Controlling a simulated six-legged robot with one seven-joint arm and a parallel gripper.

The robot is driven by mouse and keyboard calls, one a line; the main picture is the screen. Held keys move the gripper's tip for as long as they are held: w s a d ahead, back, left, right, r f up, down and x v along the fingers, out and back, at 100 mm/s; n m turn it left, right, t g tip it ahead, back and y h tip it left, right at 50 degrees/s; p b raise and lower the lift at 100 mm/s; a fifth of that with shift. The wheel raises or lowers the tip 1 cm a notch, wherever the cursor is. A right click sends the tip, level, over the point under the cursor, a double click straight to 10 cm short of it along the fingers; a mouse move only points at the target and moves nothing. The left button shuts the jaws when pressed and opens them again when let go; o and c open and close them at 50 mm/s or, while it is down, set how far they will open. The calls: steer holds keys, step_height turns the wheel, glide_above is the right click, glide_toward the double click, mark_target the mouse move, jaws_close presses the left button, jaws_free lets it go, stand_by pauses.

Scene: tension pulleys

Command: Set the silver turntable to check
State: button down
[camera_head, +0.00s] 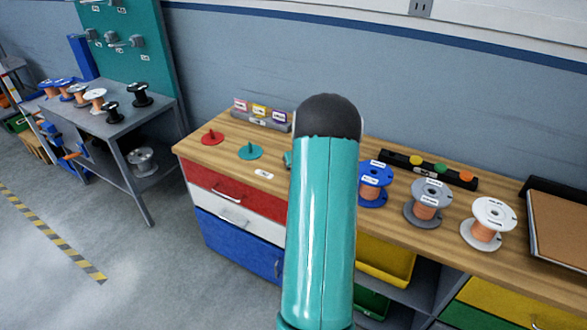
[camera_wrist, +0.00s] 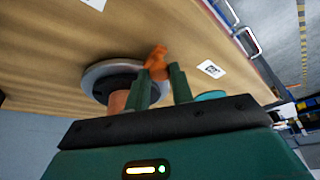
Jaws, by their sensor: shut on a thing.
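The silver turntable (camera_wrist: 92,74) shows in the wrist view as a pale metal disc with a dark centre on the wooden bench top. An orange handle-like piece (camera_wrist: 157,60) stands at its right side. My gripper (camera_wrist: 164,75) has its two green fingers shut on this orange piece. Whether it is joined to the disc is hard to tell. A white label (camera_wrist: 211,69) lies on the bench to the right; its writing is too small to read. In the head view my arm hides the turntable, and only a sliver of my gripper (camera_head: 288,158) shows left of the arm.
On the bench (camera_head: 190,150) stand a red spindle disc (camera_head: 212,138), a green one (camera_head: 250,153), a label rack (camera_head: 262,118), and blue (camera_head: 374,172), grey (camera_head: 431,189) and white (camera_head: 494,212) spool stands. A black tray of coloured knobs (camera_head: 428,170) sits behind them.

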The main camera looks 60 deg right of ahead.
steer(key=shift+s+d+n+y, duration=0.2)
steer(key=shift+s+n, duration=0.3)
steer(key=shift+s, duration=0.05)
steer(key=shift+s+d+n+y, duration=0.2)
steer(key=shift+s+n, duration=0.3)
steer(key=shift+s+d+n+t+y, duration=0.2)
steer(key=shift+s+d+n, duration=0.1)
steer(key=shift+s+n, duration=0.3)
steer(key=shift+s+d+n+t+y, duration=0.1)
steer(key=shift+s+d+n+y, duration=0.15)
steer(key=shift+s+n, duration=0.3)
steer(key=shift+s+d+n+y, duration=0.65)
steer(key=shift+s+d+n, duration=0.55)
steer(key=shift+n, duration=0.55)
steer(key=shift+d, duration=0.2)
steer(key=c, duration=1.2)
jaws_free()
steer(key=shift+c, duration=0.2)
steer(key=v, duration=1.3)
steer(key=shift+s+r, duration=0.2)
steer(key=shift+r, duration=0.2)
